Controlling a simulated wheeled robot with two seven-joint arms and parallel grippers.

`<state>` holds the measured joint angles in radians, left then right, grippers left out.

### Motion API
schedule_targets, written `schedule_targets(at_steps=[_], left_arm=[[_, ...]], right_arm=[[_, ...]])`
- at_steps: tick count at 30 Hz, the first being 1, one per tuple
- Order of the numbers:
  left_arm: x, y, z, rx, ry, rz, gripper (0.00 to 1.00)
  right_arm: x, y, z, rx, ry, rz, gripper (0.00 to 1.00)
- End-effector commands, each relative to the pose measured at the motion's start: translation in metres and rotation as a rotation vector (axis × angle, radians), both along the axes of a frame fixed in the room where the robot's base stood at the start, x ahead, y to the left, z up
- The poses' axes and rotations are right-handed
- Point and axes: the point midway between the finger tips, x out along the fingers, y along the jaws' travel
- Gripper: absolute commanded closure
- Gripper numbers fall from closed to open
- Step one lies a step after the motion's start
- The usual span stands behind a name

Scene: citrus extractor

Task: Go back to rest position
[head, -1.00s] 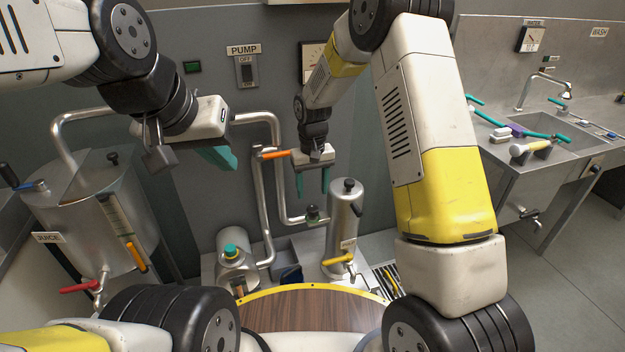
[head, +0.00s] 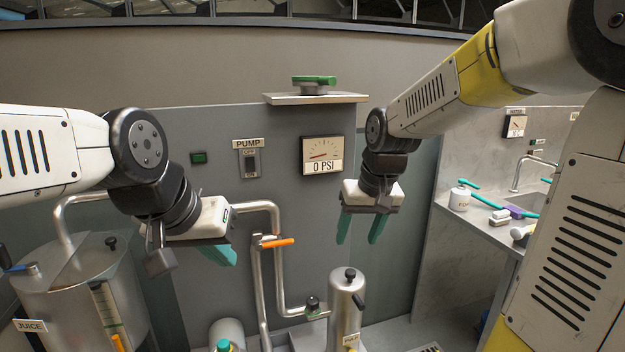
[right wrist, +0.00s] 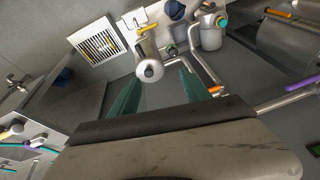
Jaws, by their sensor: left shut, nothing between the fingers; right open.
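My left gripper (head: 219,254) is at the left in the head view, in front of the wall and the bent pipes. Its teal fingers are together with nothing between them. My right gripper (head: 359,228) hangs fingers down right of the centre, below the gauge and above the steel cylinder. Its two teal fingers are apart and empty; they also show in the right wrist view (right wrist: 158,95). Neither gripper appears to hold or touch anything.
A juice tank (head: 75,295) stands at the left. A steel cylinder (head: 347,305) and pipes with an orange-handled valve (head: 277,243) stand below the grippers. The gauge (head: 322,155) reads 0 PSI; the pump switch (head: 250,163) is beside it. A shelf (head: 315,98) juts out above. A sink counter (head: 475,222) is at the right.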

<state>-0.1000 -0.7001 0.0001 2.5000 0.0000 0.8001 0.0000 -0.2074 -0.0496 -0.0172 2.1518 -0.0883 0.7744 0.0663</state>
Motion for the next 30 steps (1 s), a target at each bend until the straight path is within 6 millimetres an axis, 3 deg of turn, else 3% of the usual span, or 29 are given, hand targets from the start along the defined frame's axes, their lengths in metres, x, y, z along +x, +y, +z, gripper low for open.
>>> schedule_targets(at_steps=[1,6,13,19,30], left_arm=[[0.0,0.0,0.0,0.0,0.0,0.0,1.0],[0.0,0.0,0.0,0.0,0.0,0.0,1.0],[0.0,0.0,0.0,0.0,0.0,0.0,1.0],[0.0,0.0,0.0,0.0,0.0,0.0,1.0],[0.0,0.0,0.0,0.0,0.0,0.0,1.0]], right_arm=[[-0.017,-0.008,0.015,0.015,-0.034,-0.015,0.45],[-0.073,-0.028,0.042,0.052,-0.122,-0.054,0.45],[-0.131,-0.042,0.052,0.084,-0.217,-0.092,0.45],[-0.149,-0.045,0.052,0.093,-0.249,-0.103,0.45],[-0.15,-0.045,0.052,0.094,-0.25,-0.104,0.45]])
